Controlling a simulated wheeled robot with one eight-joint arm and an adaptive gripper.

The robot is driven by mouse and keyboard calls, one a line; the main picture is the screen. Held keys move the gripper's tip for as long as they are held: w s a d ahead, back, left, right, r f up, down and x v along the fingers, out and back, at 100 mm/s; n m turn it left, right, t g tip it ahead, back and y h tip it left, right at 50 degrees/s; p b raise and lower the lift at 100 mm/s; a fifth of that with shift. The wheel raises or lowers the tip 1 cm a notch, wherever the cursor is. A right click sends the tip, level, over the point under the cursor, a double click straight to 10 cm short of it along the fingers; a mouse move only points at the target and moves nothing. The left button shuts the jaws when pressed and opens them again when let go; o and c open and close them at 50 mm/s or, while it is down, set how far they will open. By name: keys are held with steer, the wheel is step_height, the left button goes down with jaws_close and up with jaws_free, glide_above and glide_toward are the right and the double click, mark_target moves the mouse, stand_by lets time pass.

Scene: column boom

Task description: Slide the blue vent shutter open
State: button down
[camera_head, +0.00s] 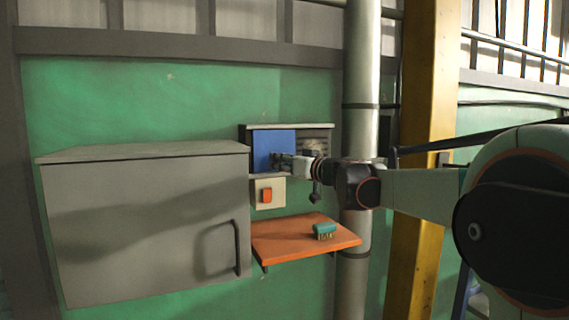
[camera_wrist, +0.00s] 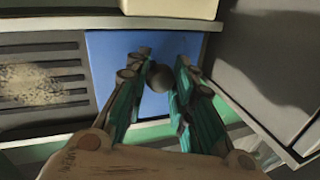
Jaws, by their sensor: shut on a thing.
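The blue vent shutter (camera_head: 262,150) is a flat blue panel covering the left part of the vent frame (camera_head: 287,127). Dark slats (camera_head: 316,142) show uncovered to its right. The shutter fills the middle of the wrist view (camera_wrist: 110,62), with the slats on the left there. A dark round knob (camera_wrist: 160,79) stands on the shutter. My gripper (camera_head: 279,159) reaches in from the right at the shutter's lower right. In the wrist view its teal fingers (camera_wrist: 163,68) are on both sides of the knob, shut on it. The fingers hide part of the panel.
A grey cabinet (camera_head: 140,225) with a handle (camera_head: 237,248) stands close at the left. A plate with an orange switch (camera_head: 267,195) is just below the vent. Below, an orange shelf (camera_head: 280,243) carries a teal brush (camera_head: 324,230). A pipe (camera_head: 360,85) and yellow column (camera_head: 428,80) stand right.

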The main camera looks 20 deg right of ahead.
steer(key=c, duration=1.3)
jaws_free()
steer(key=v, duration=1.2)
